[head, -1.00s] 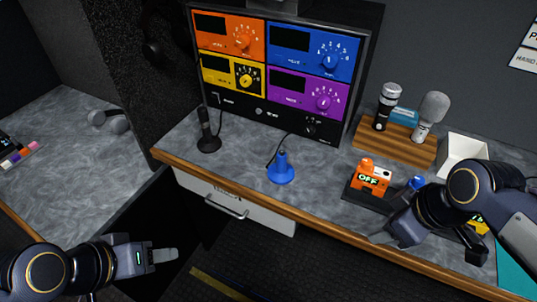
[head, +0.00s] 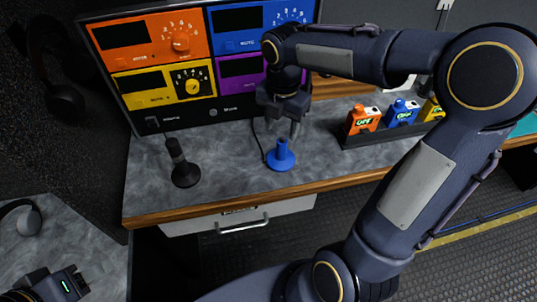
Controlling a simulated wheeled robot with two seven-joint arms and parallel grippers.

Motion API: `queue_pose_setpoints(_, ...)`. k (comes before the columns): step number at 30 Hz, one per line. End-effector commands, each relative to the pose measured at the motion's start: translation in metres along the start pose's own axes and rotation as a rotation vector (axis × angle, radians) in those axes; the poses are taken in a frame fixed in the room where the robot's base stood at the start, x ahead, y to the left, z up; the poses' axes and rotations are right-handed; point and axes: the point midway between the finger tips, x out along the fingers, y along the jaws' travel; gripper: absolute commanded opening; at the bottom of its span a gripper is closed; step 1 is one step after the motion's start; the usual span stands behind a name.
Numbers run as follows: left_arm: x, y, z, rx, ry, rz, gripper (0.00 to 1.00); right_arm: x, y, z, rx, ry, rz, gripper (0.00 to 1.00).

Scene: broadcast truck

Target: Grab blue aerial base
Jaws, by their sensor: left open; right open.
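The blue aerial base (head: 281,157) stands upright on the grey counter, a flared blue cone with a thin dark cable behind it. My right gripper (head: 284,130) points down just above and behind its top, open, with the fingers close to the stem. I cannot tell whether a finger touches it. My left gripper (head: 62,285) is at the bottom left corner, far from the base; its fingertips are hardly visible.
A black aerial base (head: 183,170) stands to the left on the counter (head: 225,180). The rack of coloured panels (head: 160,55) rises behind. Orange (head: 364,120) and blue (head: 403,112) boxes sit in a dark tray at right. A drawer handle (head: 243,224) sticks out below.

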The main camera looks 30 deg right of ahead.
Motion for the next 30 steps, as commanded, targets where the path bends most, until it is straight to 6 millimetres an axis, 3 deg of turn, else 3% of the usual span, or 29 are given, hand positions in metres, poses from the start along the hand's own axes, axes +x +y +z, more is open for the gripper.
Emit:
queue_pose_setpoints(15, 0.000, 0.000, 0.000, 0.000, 0.000, 0.000, 0.50, 0.067, -0.003, -0.001, 0.002, 0.002, -0.002, 0.50)
queue_pose_setpoints(24, 0.000, 0.000, 0.000, 0.000, 0.000, 0.000, 0.50, 0.074, -0.002, -0.001, 0.003, 0.001, 0.000, 0.50)
queue_pose_setpoints(30, 0.000, 0.000, 0.000, 0.000, 0.000, 0.000, 0.50, 0.074, -0.002, -0.001, 0.003, 0.001, 0.000, 0.26)
